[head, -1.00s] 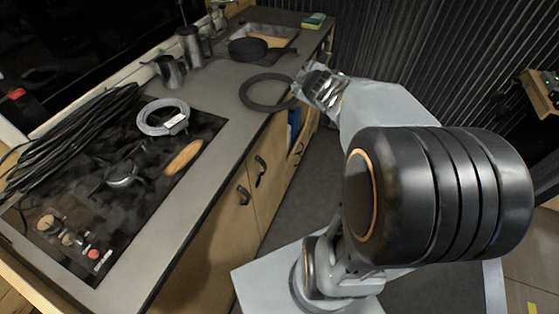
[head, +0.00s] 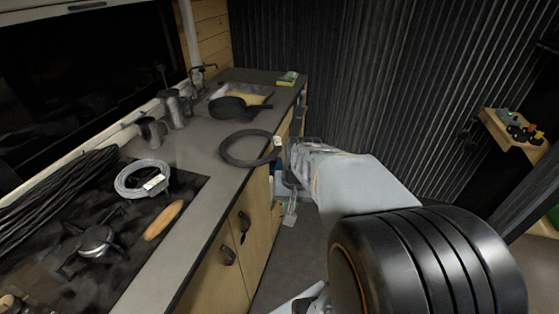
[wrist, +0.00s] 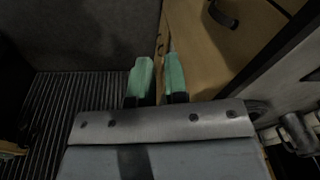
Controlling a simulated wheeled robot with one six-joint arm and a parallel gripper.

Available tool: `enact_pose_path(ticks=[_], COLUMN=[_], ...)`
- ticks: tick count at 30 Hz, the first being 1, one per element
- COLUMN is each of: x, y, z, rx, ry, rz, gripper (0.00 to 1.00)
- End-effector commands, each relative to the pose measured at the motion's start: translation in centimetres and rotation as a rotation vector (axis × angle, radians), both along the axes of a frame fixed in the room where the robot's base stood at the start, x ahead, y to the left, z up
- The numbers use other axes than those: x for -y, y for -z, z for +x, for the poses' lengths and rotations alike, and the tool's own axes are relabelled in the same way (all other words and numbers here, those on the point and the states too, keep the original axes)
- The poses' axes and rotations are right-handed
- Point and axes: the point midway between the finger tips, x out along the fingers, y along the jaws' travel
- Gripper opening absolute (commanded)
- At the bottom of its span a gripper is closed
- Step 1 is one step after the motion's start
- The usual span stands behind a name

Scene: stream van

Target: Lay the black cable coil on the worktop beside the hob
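The black cable coil (head: 233,158) lies flat as a ring on the grey worktop (head: 200,225), at its front edge between the hob (head: 135,240) and the sink. A small pale tag shows at its right side. My gripper (head: 288,168) is just right of the coil, off the worktop's front edge; its fingers are partly hidden by my wrist in the head view. In the wrist view my gripper (wrist: 158,62) shows two green fingers with a narrow empty gap, above the floor and beside a wooden cabinet front (wrist: 210,45). I cannot clearly make out the coil there.
A grey cable coil (head: 130,190) and a wooden brush-like piece (head: 164,220) lie on the hob. A black cable bundle (head: 50,195) lies at the left. A black pan (head: 230,108) sits at the sink, metal mugs (head: 175,110) behind. Worktop behind the coil is clear.

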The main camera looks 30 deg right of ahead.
Motion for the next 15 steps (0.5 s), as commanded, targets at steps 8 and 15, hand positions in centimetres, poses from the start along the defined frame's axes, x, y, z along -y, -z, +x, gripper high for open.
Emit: enact_pose_path(ticks=[8,15], x=[14.7,17.2], y=[-1.6,-6.9], z=[5.9,9.9], rx=[-0.039,-0.118], ry=[1.087,1.529], rz=[0.535,0.906], gripper=[0.0,0.0])
